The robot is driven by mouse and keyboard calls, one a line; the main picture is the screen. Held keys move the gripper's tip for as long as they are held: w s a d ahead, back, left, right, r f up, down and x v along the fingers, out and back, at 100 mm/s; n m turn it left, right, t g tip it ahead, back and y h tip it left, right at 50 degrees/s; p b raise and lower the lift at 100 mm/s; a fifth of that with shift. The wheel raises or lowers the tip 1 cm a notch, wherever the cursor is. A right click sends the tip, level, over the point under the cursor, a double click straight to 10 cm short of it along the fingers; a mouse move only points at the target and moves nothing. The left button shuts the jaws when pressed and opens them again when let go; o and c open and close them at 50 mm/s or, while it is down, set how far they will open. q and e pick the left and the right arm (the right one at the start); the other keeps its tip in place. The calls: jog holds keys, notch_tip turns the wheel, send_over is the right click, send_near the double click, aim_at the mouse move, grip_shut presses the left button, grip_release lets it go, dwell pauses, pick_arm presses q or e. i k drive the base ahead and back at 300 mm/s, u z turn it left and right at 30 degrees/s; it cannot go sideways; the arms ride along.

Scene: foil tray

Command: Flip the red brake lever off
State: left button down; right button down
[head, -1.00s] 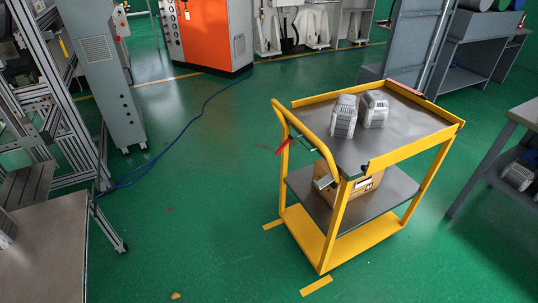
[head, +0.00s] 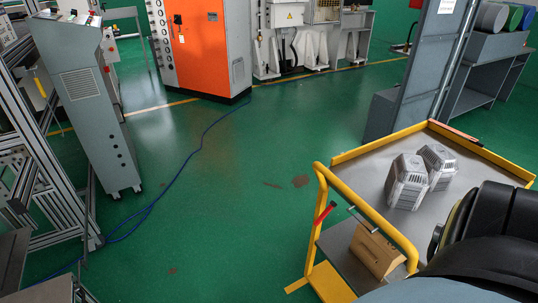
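The red brake lever (head: 323,214) is on the yellow cart's push handle (head: 352,198), at the handle's near left part. It is a short tilted red bar, and a thin grey rod shows to its right. The yellow cart has a grey top deck (head: 366,184), and its near right part is hidden behind my dark arm. That arm comes in at the lower right. Neither of my gripper's fingertips shows, so no gripper is seen touching the lever.
Two silver finned castings (head: 407,181) stand on the cart top. A brown box (head: 376,250) sits on the lower shelf. A blue cable (head: 165,190) runs over the green floor, which is open left of the cart. A grey cabinet (head: 95,110) stands at left.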

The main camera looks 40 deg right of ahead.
aim_at(333, 203)
jog(key=z, duration=0.5)
jog(key=i, duration=1.1)
jog(key=z, duration=1.1)
jog(key=i, duration=0.2)
jog(key=z, duration=0.2)
